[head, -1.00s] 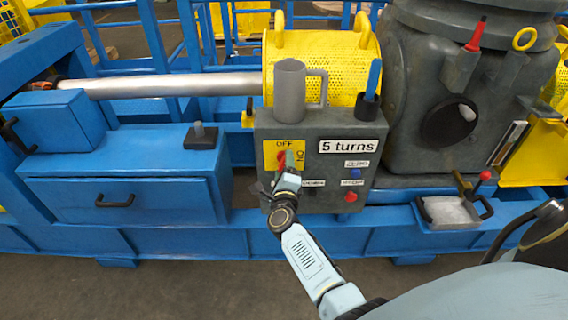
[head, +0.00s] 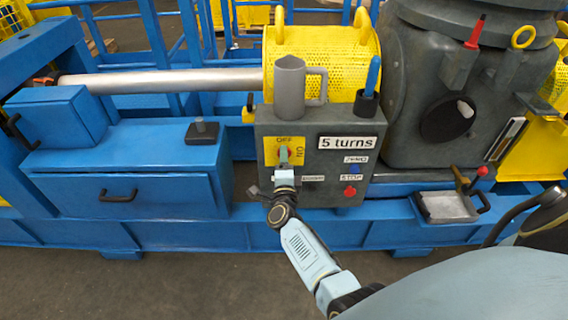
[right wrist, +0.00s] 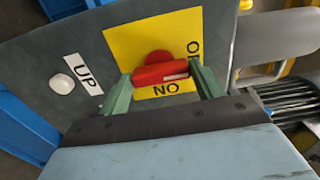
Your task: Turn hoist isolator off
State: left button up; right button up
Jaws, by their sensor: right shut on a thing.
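The hoist isolator is a red rotary handle (right wrist: 160,74) on a yellow plate (right wrist: 125,45) on the front of a grey control box (head: 330,200). In the head view the yellow plate (head: 270,145) reads OFF at the top and ON at its right side. My right gripper (right wrist: 163,82) has its two green fingers at either end of the red handle, shut on it. In the right wrist view the handle lies roughly level across the picture and partly covers lettering. In the head view my right gripper (head: 284,157) hides most of the handle. My left gripper is not in view.
The box also has a "5 turns" sign (head: 347,143), a blue button (head: 355,169) and a red STOP button (head: 350,191). A grey mug (head: 289,90) and a dark holder with a blue-handled tool (head: 372,80) stand on top. A blue drawer unit (head: 170,190) is left.

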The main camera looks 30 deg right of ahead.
jog(key=o, duration=1)
jog(key=shift+s, duration=0.1)
pick_arm(q)
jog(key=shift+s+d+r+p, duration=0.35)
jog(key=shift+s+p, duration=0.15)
jog(key=shift+p, duration=0.05)
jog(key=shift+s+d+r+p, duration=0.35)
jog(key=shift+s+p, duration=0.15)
jog(key=shift+p, duration=0.05)
pick_arm(e)
jog(key=v, duration=1.3)
jog(key=shift+s, duration=0.15)
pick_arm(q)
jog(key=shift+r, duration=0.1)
pick_arm(e)
jog(key=shift+a+f, duration=0.1)
